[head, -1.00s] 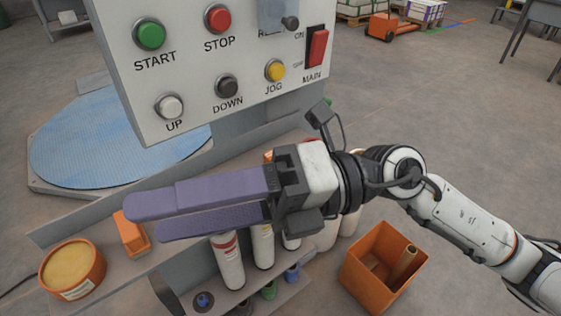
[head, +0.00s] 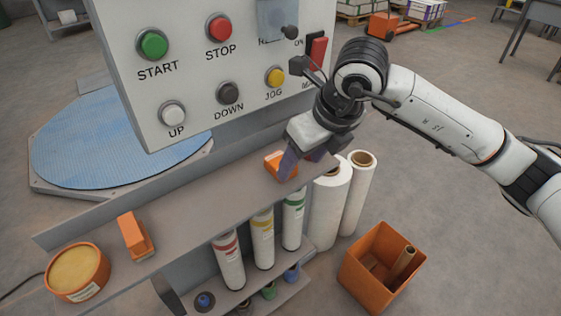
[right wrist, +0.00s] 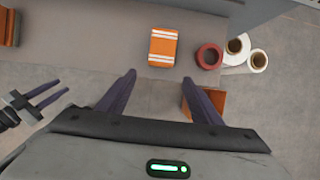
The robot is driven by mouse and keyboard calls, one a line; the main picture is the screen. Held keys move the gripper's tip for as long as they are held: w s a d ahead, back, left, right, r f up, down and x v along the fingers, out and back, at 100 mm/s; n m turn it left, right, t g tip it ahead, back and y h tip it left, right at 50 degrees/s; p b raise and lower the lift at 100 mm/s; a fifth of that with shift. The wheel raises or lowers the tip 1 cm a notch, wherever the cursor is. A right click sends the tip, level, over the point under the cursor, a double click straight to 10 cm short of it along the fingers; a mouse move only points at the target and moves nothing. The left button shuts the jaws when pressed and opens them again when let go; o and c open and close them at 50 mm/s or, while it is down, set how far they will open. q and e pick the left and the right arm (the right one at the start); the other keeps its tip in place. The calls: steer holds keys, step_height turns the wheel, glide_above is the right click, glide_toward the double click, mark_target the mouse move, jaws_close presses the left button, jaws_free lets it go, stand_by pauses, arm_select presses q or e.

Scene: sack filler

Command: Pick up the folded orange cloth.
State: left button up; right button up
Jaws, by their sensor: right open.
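The folded orange cloth (right wrist: 163,47) with white stripes lies on the grey shelf in the right wrist view. In the head view the cloth (head: 277,164) shows beside the fingers, partly covered by them. My right gripper (head: 292,165) points down over the shelf's right end. In the right wrist view its purple fingers (right wrist: 160,78) are spread wide and empty, with the cloth ahead of the gap between their tips. I cannot tell its exact height above the cloth. My left gripper (right wrist: 57,91) shows at the left of that view, its fingers apart and empty.
A red tape roll (right wrist: 209,57) sits right of the cloth. White rolls (head: 330,205) stand by the shelf's right end. An orange bin (head: 382,268) is on the floor. The control panel (head: 225,65) rises behind. An orange tool (head: 134,236) and round tub (head: 77,271) are at left.

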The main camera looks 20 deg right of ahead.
mark_target(272, 160)
steer(key=shift+w+a, duration=0.2)
steer(key=shift+w, duration=0.3)
steer(key=shift+w+a, duration=0.2)
steer(key=shift+w, duration=0.3)
steer(key=shift+w+a, duration=0.2)
steer(key=shift+w, duration=0.3)
steer(key=x, duration=0.5)
steer(key=shift+p, duration=0.3)
steer(key=c, duration=1.1)
steer(key=shift+c, duration=0.2)
